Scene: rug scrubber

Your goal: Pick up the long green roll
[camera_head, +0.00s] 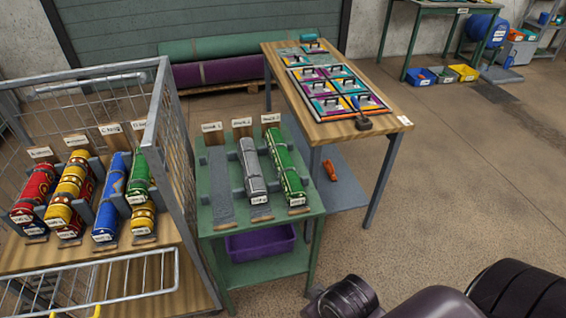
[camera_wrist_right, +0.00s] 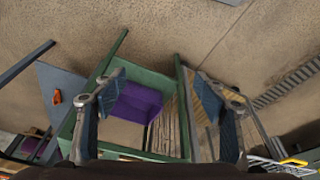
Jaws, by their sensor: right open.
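A long green roll (camera_head: 285,168) with gold bands lies in grey cradles at the right side of a small green table (camera_head: 218,232) in the head view. A grey roll (camera_head: 252,166) lies left of it, and the leftmost slot is empty. My right gripper (camera_wrist_right: 156,80) is open and empty in the wrist view, its fingers wide apart. The green table's frame and legs show beyond the fingers; no roll shows between them. My right arm is at the bottom right of the head view, its gripper not visible there. My left gripper is not in view.
A wire-sided cart (camera_head: 185,262) left of the table holds red, yellow, blue and shorter green rolls. A wooden-topped bench (camera_head: 330,128) with sample squares stands behind right. A purple bin (camera_head: 260,243) sits on the lower shelf. Floor (camera_head: 450,190) at right is clear.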

